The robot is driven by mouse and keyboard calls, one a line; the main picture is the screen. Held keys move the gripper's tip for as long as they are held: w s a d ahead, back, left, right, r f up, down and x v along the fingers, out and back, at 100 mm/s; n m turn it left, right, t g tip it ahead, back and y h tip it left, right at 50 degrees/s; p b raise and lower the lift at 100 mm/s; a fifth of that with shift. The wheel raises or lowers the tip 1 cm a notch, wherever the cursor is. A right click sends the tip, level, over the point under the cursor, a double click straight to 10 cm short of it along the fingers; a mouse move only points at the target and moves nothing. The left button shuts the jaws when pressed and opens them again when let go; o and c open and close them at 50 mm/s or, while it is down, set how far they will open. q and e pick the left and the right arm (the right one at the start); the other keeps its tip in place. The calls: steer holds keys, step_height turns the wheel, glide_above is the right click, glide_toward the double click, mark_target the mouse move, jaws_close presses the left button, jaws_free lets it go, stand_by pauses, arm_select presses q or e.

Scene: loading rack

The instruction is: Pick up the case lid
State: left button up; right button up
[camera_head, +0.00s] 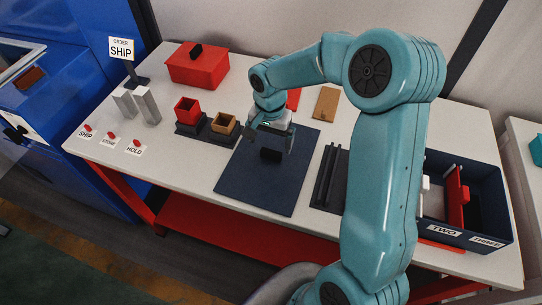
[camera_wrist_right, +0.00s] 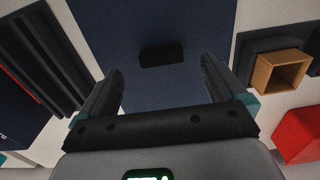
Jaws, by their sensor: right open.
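A red case (camera_head: 198,69) with a black handle on its top stands at the back left of the table, apart from my grippers; its lid looks closed on it. My right gripper (camera_head: 270,144) is open and empty above the dark blue mat (camera_head: 245,181) in the middle of the table. A small black block (camera_head: 271,155) shows on the mat just below it. In the right wrist view this black block (camera_wrist_right: 162,53) lies ahead of the two spread fingers (camera_wrist_right: 160,88). I cannot tell whether the block is a handle on a blue lid. My left gripper is out of view.
A red cup (camera_head: 187,111) and a tan cup (camera_head: 224,124) stand left of the mat. Dark rails (camera_head: 326,177) lie right of it. A dark blue bin (camera_head: 484,178) with labels stands at the right. Two grey blocks (camera_head: 146,104) stand at the left.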

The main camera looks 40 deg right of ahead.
mark_target(271, 152)
steer(key=shift+s+f, duration=0.1)
steer(key=shift+f, duration=0.1)
steer(key=shift+f+p, duration=0.3)
steer(key=shift+f, duration=0.1)
steer(key=f, duration=0.2)
steer(key=f+p, duration=0.1)
steer(key=f, duration=0.1)
steer(key=shift+w+d, duration=0.25)
steer(key=shift+d, duration=0.1)
steer(key=shift+f, duration=0.2)
steer(key=c, duration=1.3)
